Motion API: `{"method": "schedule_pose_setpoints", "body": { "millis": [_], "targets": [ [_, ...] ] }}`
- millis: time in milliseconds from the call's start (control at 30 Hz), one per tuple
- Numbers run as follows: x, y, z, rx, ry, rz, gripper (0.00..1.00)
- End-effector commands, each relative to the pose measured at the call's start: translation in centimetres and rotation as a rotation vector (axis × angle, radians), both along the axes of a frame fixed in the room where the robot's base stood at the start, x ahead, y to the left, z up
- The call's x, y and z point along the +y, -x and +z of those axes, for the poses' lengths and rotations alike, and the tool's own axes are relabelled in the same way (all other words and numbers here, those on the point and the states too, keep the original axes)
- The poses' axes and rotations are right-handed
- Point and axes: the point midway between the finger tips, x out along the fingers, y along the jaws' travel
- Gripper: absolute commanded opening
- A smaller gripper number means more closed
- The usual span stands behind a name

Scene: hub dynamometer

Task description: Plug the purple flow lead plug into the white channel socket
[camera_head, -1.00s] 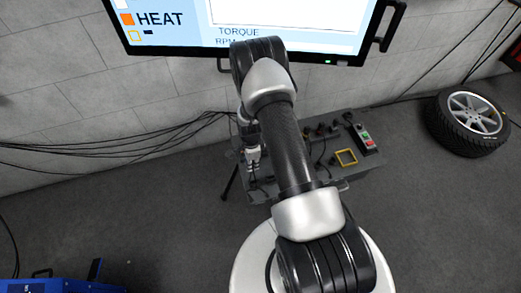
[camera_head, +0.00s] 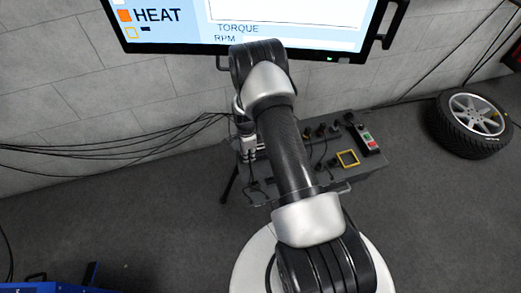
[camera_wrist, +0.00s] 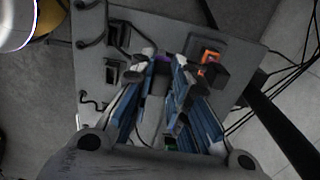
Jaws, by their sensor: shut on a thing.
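I cannot tell whether the plug touches the panel. The white channel socket cannot be made out clearly. In the head view my gripper (camera_head: 249,147) is over the left end of the panel (camera_head: 366,183), partly behind my arm, and the plug is not discernible.
An orange socket (camera_wrist: 209,57) with a black connector beside it lies right of my fingers. Black connectors (camera_wrist: 112,72) with leads line the left. A red-green button box (camera_head: 365,138) and yellow frame (camera_head: 347,158) sit on the panel. A monitor (camera_head: 180,48) and a wheel (camera_head: 470,124) stand beyond.

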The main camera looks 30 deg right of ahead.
Motion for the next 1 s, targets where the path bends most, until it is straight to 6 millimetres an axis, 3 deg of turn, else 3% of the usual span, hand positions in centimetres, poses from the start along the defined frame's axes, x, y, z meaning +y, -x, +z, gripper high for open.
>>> {"method": "schedule_pose_setpoints", "body": {
  "millis": [267, 1000],
  "targets": [
    [-0.4, 0.1, 0.0, 0.0, 0.0, -0.002, 0.0],
    [-4.7, 1.4, 0.0, 0.0, 0.0, -0.002, 0.0]
  ]
}}
